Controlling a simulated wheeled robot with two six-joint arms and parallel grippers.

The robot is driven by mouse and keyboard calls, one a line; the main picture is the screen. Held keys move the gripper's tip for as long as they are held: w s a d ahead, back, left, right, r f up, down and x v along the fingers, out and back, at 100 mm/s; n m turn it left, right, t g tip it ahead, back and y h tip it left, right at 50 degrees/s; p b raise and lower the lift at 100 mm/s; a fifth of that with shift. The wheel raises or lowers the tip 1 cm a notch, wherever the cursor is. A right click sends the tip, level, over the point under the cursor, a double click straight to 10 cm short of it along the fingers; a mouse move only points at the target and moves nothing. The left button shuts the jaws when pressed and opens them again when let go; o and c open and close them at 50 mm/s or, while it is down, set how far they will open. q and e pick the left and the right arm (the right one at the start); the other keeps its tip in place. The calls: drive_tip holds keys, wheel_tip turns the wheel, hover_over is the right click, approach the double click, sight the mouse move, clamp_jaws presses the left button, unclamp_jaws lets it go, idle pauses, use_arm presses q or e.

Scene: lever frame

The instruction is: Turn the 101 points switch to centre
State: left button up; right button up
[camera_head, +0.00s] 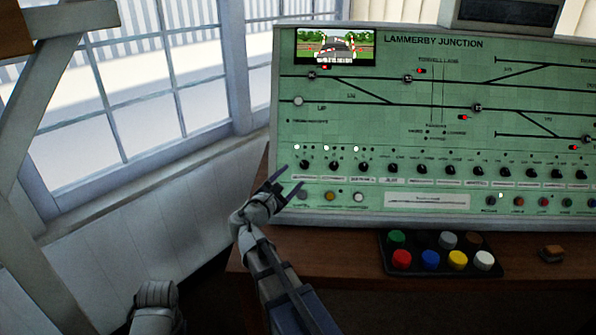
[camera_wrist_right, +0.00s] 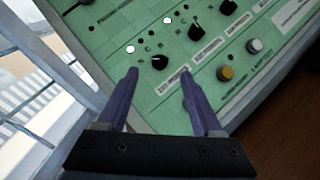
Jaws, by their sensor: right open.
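A green control panel (camera_head: 380,140) headed "LAMMERBY JUNCTION" carries a row of black rotary knobs. The leftmost knob (camera_head: 305,164) has a lit white lamp above it. In the right wrist view this knob (camera_wrist_right: 159,62) has small letters around it, among them C and R. Its label below is too blurred to read, so I cannot confirm it is 101. Its pointer direction is not clear. My right gripper (camera_head: 293,177) is open and empty at the panel's lower left, just short of this knob. In the wrist view its fingertips (camera_wrist_right: 160,73) lie on either side of and below the knob.
More knobs (camera_head: 335,166) continue to the right. Push buttons (camera_head: 330,196) line the panel's lower edge. A black tray (camera_head: 400,271) of coloured caps and a small brown block (camera_head: 551,254) sit on the wooden desk. A window (camera_head: 130,90) is at the left.

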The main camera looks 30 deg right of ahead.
sight(305, 165)
drive_tip(key=shift+x, duration=3.9)
drive_tip(key=shift+s, duration=0.1)
clamp_jaws()
